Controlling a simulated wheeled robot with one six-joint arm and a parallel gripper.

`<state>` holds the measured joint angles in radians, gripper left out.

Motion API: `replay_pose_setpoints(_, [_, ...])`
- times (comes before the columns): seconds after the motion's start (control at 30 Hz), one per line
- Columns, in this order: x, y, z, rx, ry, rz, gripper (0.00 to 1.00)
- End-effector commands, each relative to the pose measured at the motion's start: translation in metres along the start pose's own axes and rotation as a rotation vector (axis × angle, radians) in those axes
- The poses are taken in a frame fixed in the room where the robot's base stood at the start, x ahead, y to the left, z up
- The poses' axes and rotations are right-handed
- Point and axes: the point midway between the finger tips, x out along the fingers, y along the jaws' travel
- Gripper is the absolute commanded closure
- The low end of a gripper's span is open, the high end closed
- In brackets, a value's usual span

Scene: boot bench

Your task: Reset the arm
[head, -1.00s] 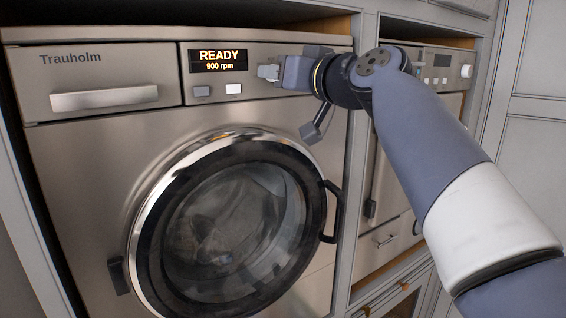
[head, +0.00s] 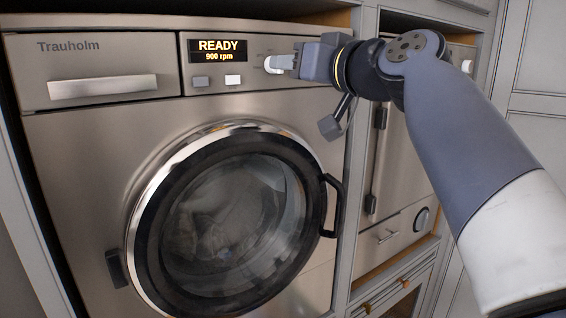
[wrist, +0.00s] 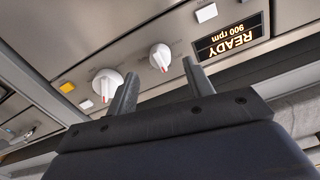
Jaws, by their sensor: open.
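My gripper (head: 282,62) is open at the washing machine's (head: 80,140) control panel, just right of the display (head: 218,50). The display reads READY, 900 rpm. In the wrist view the two fingers of my gripper (wrist: 159,69) stand apart, with a white dial with a red mark (wrist: 160,57) showing between their tips. I cannot tell whether they touch it. A second white dial (wrist: 106,84) is beyond the left finger. In the head view a white dial (head: 272,64) shows at the fingertips; the other is hidden behind my gripper.
Two buttons (head: 233,80) sit below the display. The round door (head: 230,220) is closed, and its black handle (head: 334,205) stands out below my gripper. A drawer with a pale handle (head: 102,87) is at the left. Another appliance (head: 400,190) stands at the right behind my arm.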

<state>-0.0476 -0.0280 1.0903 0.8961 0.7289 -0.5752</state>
Motion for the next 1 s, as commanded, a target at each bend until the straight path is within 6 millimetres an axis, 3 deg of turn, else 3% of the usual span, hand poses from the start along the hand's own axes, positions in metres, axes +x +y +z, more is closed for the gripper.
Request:
replay_pose_setpoints(0.23, [0.048, -0.001, -0.002, -0.01, -0.001, -0.001, 0.5])
replay_pose_setpoints(1.0, [0.044, 0.0, -0.002, -0.585, 0.0, 0.001, 0.5])
